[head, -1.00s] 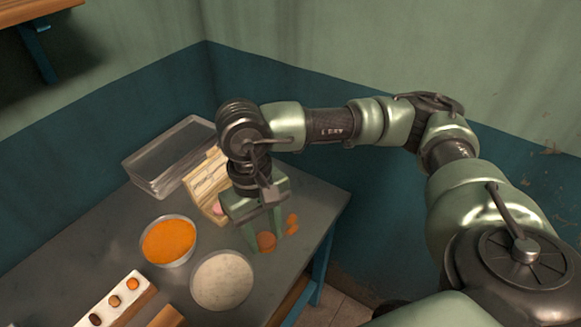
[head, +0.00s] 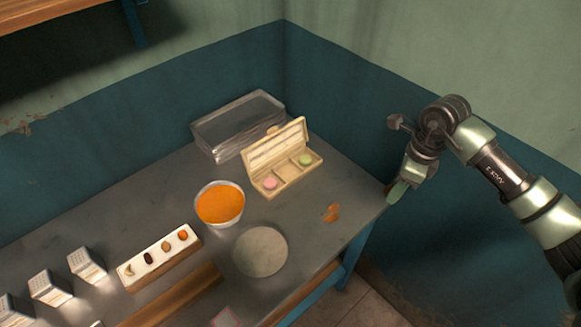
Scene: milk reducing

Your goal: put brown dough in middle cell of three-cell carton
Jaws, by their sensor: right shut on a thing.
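The three-cell carton (head: 280,150) stands open on the table with its lid raised at the back. A pink piece (head: 270,184) sits in its left cell and a green piece (head: 305,160) in its right cell. The middle cell looks empty. My right gripper (head: 394,196) is off the table's right edge, to the right of the carton and apart from it. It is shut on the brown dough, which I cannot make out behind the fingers. Small orange-brown pieces (head: 332,212) lie on the table between carton and gripper. My left gripper is not in view.
A bowl of orange filling (head: 220,204), a pale round disc (head: 260,251) and a white tray of small samples (head: 158,258) are left of and below the carton. Clear trays (head: 238,124) are stacked behind it. Metal graters stand far left.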

